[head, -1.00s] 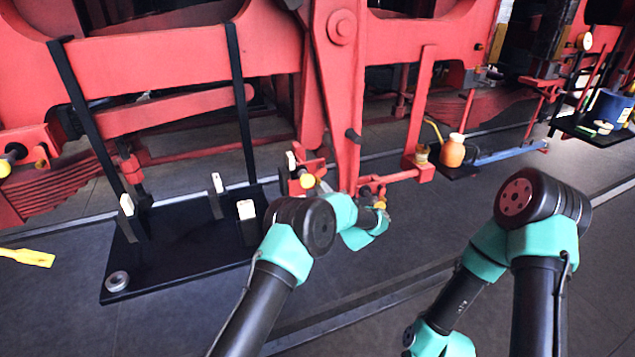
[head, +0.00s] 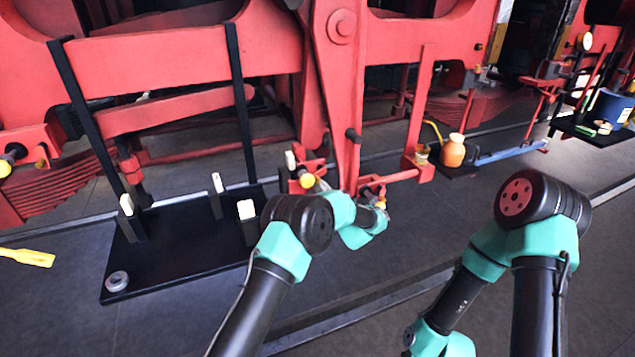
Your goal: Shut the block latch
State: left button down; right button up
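My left arm reaches in from the bottom, and my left gripper (head: 377,214) is at the red bracket low on the locomotive's frame. A small yellow-orange part (head: 380,204) shows right at the gripper's tip; I cannot tell whether they touch. A yellow knob (head: 308,181) sits on the red block (head: 303,172) further left, just above my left arm's elbow. I cannot tell which of these is the block latch. My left fingers are too small and hidden to show open or shut. My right arm folds down at the lower right, with its gripper out of view.
A black hanging tray (head: 178,262) with pale-topped posts and a metal ring (head: 117,281) is at left. An orange bottle (head: 453,151) stands on a small black shelf at right. A blue bar (head: 510,153) lies beyond. A yellow tool (head: 27,257) is at the left edge.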

pick_arm(q)
jog(key=shift+s+a+r, duration=0.1)
jog(key=shift+a+r, duration=0.2)
jog(key=shift+r, duration=0.15)
dwell(0.6)
dwell(0.4)
jog(key=shift+w+d+f, duration=0.15)
jog(key=shift+d+f, duration=0.25)
jog(key=shift+f, duration=0.15)
jog(key=shift+w+d+f, duration=0.15)
jog(key=shift+d+f, duration=0.2)
jog(key=shift+f, duration=0.2)
jog(key=d+f, duration=0.1)
jog(key=f, duration=0.1)
jog(key=w+d+f, duration=0.1)
jog(key=f, duration=0.1)
jog(key=shift+w+d, duration=0.1)
jog(key=shift+d, duration=0.25)
